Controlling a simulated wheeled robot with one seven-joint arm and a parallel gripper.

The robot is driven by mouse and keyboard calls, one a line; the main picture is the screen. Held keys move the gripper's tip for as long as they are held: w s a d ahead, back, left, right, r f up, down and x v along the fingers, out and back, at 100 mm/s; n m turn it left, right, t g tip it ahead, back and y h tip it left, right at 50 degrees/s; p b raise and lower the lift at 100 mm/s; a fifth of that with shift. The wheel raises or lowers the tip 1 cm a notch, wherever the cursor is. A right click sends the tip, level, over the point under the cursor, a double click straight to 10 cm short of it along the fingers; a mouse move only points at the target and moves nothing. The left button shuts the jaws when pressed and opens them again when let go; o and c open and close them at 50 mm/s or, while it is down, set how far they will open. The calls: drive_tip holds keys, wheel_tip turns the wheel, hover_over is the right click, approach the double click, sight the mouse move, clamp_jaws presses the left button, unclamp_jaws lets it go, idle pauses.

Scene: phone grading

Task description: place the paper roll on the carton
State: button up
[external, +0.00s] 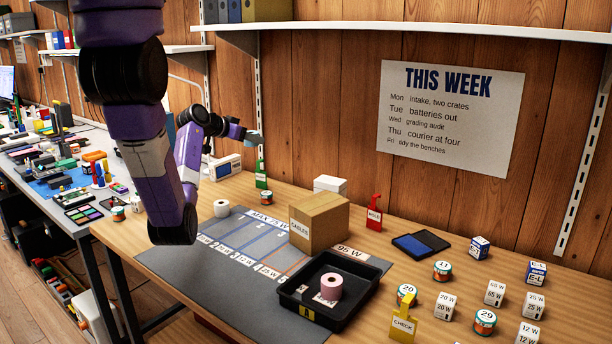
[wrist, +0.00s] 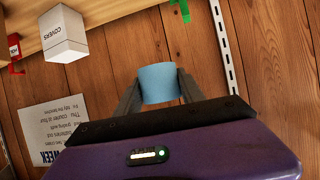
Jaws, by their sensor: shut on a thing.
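My gripper (wrist: 160,90) is shut on a light blue roll (wrist: 158,81), held between its two fingers in the wrist view. In the external view the gripper (external: 252,137) is raised above the back of the bench, left of the brown cardboard carton (external: 325,226) labelled CABLES. The carton stands closed and upright on the grey mat, its top bare. A white roll (external: 221,208) stands at the mat's left, and a pink roll (external: 331,287) stands in a black tray (external: 362,291). The held roll is apart from the carton.
A white box labelled COVERS (wrist: 65,42) stands behind the carton; a red HOLD sign (external: 374,217) is to its right. A green sign (external: 261,175) stands below my gripper. Batteries, small boxes and a yellow CHECK sign (external: 403,326) fill the right. A shelf (external: 400,28) runs above.

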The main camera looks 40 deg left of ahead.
drive_tip(key=w+d+r+m+h+p, duration=0.1)
drive_tip(key=d+r+m+h+p, duration=0.2)
drive_tip(key=d, duration=1)
wheel_tip(320, 180, up, 9)
drive_tip(key=m+g+h+p, duration=0.1)
drive_tip(key=m+g+h, duration=0.1)
drive_tip(key=m+h, duration=0.1)
hover_over(320, 202)
wheel_tip(320, 202, down, 21)
drive_tip(key=shift+r, duration=0.2)
drive_tip(key=shift+f, duration=0.1)
drive_tip(key=shift+f, duration=0.15)
drive_tip(key=o, duration=1.4)
